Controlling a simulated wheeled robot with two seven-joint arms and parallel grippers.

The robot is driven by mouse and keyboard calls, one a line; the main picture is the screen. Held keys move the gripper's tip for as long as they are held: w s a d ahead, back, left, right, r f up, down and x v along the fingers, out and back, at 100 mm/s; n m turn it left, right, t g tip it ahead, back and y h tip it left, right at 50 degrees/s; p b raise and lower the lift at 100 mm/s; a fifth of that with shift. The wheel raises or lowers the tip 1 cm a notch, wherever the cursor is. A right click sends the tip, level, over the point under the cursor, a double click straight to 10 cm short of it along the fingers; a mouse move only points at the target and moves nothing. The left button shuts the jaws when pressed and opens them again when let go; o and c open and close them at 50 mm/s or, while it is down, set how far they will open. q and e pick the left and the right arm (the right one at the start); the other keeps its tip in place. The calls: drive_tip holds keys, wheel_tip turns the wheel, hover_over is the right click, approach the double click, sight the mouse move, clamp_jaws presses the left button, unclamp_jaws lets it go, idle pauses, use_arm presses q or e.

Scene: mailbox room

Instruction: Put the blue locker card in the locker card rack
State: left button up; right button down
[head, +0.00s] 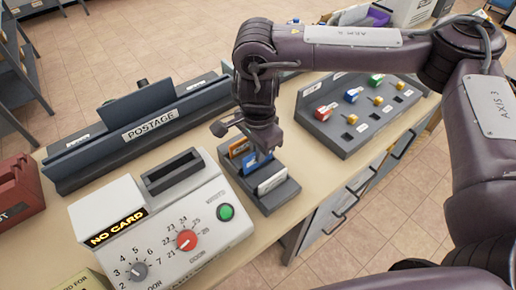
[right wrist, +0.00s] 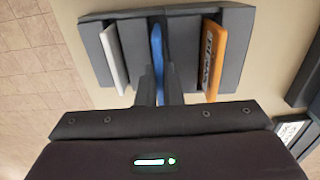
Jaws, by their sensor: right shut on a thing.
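The blue locker card (head: 255,161) stands at the middle of the dark grey card rack (head: 287,194), between an orange card (head: 240,147) and a white card (head: 271,181). My right gripper (right wrist: 157,88) points down over the rack and is shut on the blue card. In the right wrist view the blue card (right wrist: 157,45) lies edge-on between the two fingers, in line with the middle slot. How deep it sits in the slot cannot be told. The fingertips are partly hidden in the head view. My left gripper is not in view.
A card machine (head: 150,225) reading "NO CARD" stands left of the rack. A grey postage holder (head: 140,125) is behind it, and a red box (head: 18,190) at far left. A grey panel (head: 360,108) with colored tags is right. The counter's front edge is close to the rack.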

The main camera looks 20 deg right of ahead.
drive_tip(key=shift+s+f+b, duration=0.1)
drive_tip(key=shift+f+b, duration=0.8)
drive_tip(key=shift+f, duration=0.15)
drive_tip(key=shift+s+f, duration=0.15)
drive_tip(key=shift+s, duration=0.05)
drive_tip(key=c, duration=1.8)
unclamp_jaws()
drive_tip(key=o, duration=0.3)
drive_tip(key=shift+s+d, duration=0.1)
drive_tip(key=shift+s, duration=0.15)
drive_tip(key=shift+w, duration=0.1)
